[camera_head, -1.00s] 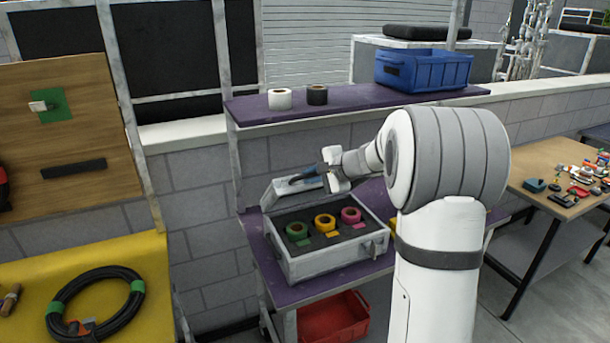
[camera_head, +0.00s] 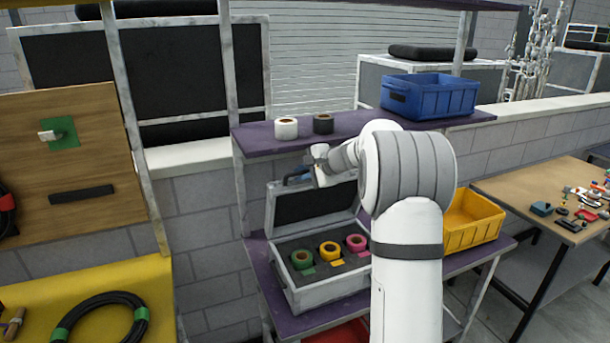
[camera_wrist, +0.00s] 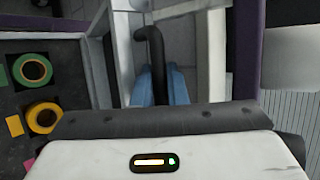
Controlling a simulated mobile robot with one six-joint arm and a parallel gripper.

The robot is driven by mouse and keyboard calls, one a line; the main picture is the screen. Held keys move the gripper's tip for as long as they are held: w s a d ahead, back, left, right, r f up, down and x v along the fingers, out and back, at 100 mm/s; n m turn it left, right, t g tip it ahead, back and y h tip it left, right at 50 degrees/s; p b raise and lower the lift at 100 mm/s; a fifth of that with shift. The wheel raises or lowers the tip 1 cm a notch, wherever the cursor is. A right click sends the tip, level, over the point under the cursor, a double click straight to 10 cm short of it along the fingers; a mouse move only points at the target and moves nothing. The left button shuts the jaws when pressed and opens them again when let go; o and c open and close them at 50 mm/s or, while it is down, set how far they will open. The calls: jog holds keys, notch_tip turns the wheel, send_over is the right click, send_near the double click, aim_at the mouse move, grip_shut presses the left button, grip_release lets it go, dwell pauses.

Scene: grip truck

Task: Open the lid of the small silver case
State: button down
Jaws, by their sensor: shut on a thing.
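The small silver case (camera_head: 330,295) stands on the purple shelf of a rack, its lid (camera_head: 308,203) raised to about upright, dark lining facing me. Inside, in dark foam, sit a green tape roll (camera_head: 301,259), a yellow one (camera_head: 329,250) and a pink one (camera_head: 356,242). My gripper (camera_head: 299,174) is at the lid's top edge, shut on its dark handle (camera_wrist: 152,45). The blue fingers (camera_wrist: 150,88) show beside the handle in the wrist view. The exact contact is partly hidden. The green and yellow rolls also show at the left there.
The upper purple shelf (camera_head: 350,131), just above my gripper, holds a white roll (camera_head: 286,128), a black roll (camera_head: 323,123) and a blue bin (camera_head: 430,96). A yellow bin (camera_head: 475,222) stands right of the case. A cluttered table (camera_head: 540,190) is further right.

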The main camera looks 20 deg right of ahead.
jog(key=c, duration=1.7)
grip_release()
jog(key=shift+c, duration=0.2)
jog(key=shift+s, duration=0.1)
